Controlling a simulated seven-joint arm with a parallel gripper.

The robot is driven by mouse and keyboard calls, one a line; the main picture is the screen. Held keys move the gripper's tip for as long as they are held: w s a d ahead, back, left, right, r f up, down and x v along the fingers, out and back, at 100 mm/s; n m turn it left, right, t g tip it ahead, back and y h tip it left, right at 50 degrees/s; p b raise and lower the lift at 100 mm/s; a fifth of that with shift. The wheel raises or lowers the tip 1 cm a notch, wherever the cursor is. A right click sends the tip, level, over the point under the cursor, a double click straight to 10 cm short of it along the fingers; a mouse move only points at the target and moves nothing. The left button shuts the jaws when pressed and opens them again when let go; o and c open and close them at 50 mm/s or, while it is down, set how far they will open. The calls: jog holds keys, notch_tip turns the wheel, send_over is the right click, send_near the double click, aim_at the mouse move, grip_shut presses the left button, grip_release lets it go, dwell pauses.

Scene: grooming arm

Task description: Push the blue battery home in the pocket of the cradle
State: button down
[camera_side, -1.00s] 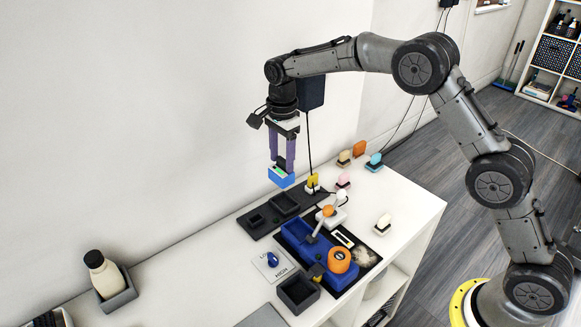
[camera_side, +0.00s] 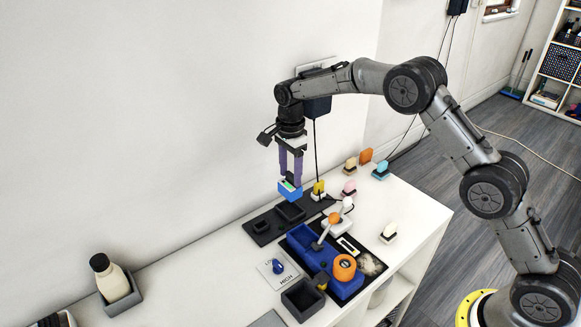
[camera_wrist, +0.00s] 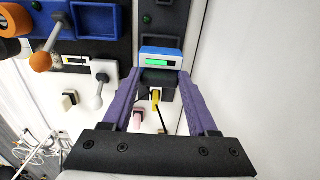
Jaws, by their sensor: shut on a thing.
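The blue battery (camera_side: 290,193) has a pale top with a green patch and is between the purple fingers of my gripper (camera_side: 291,180). In the wrist view the battery (camera_wrist: 161,52) is held between the fingertips of my gripper (camera_wrist: 160,73). The dark grey cradle (camera_side: 275,222) lies on the white table, with a small pocket to the left and a larger pocket (camera_side: 290,211) to the right. In the side view the battery appears above the larger pocket and apart from it. The pocket floor is partly hidden in the wrist view.
A blue tray (camera_side: 303,243) with an orange knob (camera_side: 344,267) stands in front of the cradle. A yellow plug (camera_side: 319,189) is close to the cradle's right end. The wall rises behind. A dark open box (camera_side: 303,299) is nearer the front.

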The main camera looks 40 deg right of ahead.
aim_at(290, 184)
jog(key=shift+f, duration=2.05)
jog(key=shift+f, duration=1.45)
jog(key=shift+c, duration=0.5)
grip_release()
notch_tip(290, 184, up, 14)
jog(key=shift+f, duration=0.1)
dwell(0.3)
